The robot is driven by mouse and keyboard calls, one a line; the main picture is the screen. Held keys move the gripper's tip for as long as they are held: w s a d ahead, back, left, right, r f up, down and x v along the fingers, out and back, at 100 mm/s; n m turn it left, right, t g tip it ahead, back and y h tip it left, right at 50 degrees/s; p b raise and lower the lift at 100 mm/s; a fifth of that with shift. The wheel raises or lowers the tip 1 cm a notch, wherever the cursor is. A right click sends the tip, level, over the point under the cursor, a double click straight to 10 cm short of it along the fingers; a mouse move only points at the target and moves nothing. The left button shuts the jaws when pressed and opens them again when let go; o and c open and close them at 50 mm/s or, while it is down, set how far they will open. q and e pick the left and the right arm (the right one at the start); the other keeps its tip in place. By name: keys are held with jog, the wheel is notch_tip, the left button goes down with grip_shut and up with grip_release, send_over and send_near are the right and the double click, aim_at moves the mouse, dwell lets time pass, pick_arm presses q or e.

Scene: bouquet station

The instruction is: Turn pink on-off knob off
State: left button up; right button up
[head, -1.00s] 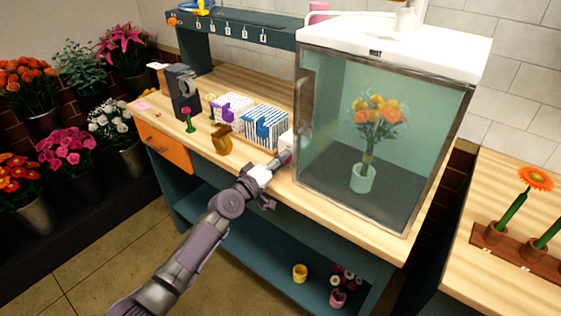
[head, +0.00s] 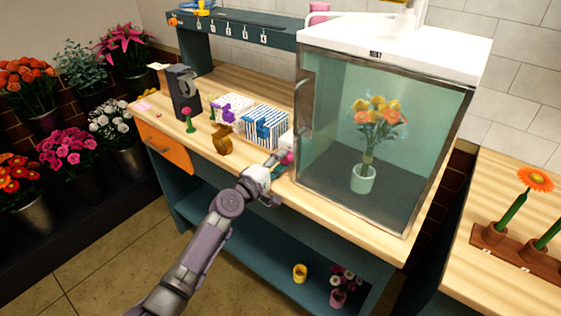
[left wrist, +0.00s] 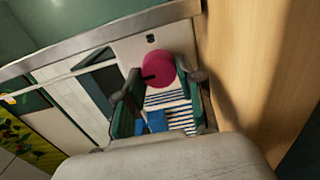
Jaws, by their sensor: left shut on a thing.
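The pink knob (head: 288,157) sits on a small white box (head: 286,141) at the left side of the glass-fronted cabinet. In the left wrist view the round pink knob (left wrist: 172,68) shows a short dark mark at its left edge. A small dark symbol is on the white face above it. My left gripper (head: 279,160) is at the knob, and its fingers (left wrist: 163,84) are shut on it from both sides. The fingers cover part of the knob's rim. My right gripper is in neither view.
The glass-fronted cabinet (head: 325,190) with a vase of flowers inside stands just right of the gripper. A blue-striped box (head: 265,128) and a brown tape roll (head: 222,141) are to the left. The wooden counter's front edge runs below.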

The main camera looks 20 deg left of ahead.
pick_arm(q)
jog(key=o, duration=0.8)
jog(key=shift+o, duration=0.2)
jog(key=v, duration=1.2)
jog(key=shift+f, duration=0.1)
